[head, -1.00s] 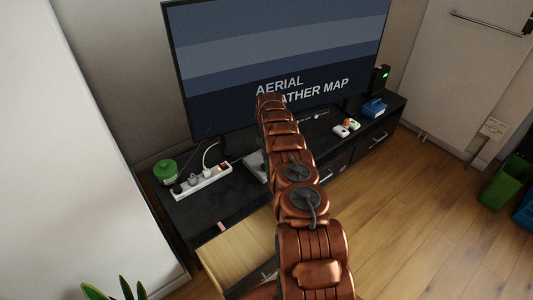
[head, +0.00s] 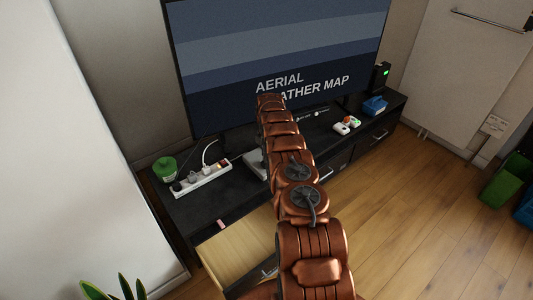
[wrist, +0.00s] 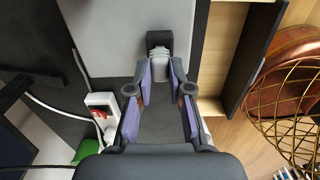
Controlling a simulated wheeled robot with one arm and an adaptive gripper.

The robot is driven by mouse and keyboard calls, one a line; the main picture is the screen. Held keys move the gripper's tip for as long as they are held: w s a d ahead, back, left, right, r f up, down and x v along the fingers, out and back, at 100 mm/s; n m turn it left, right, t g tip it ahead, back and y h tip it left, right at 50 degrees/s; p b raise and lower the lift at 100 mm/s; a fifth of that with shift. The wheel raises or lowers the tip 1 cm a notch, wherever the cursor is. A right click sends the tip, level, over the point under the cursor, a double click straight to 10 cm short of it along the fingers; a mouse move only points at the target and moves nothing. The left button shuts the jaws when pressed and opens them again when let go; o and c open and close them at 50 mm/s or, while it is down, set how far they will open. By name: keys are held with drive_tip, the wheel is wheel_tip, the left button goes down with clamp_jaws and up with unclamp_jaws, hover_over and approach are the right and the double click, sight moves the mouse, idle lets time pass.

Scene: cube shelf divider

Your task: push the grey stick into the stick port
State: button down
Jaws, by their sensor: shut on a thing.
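In the wrist view my gripper (wrist: 160,72) is shut, its purple-padded fingers closing toward the tips. A dark grey block (wrist: 159,40), which looks like the grey stick, stands out beyond the fingertips, against a flat light grey box (wrist: 120,28). Light grey ribbed parts show between the block and the fingers. I cannot tell whether the block is inside an opening, and no port is clearly visible. In the head view my copper arm hides the gripper and the stick; part of the light grey box (head: 255,163) shows left of the arm on the black cabinet (head: 199,212).
A white power strip (head: 202,181) with plugs and cables and a green jar (head: 165,168) stand left of the box. A wooden drawer (head: 238,247) is open below. A large screen (head: 230,65) stands behind. A white controller (head: 346,126) and blue box (head: 374,106) are right.

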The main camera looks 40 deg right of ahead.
drive_tip(key=shift+f, duration=0.3)
drive_tip(key=c, duration=1)
unclamp_jaws()
drive_tip(key=shift+r, duration=0.1)
drive_tip(key=shift+r, duration=2.45)
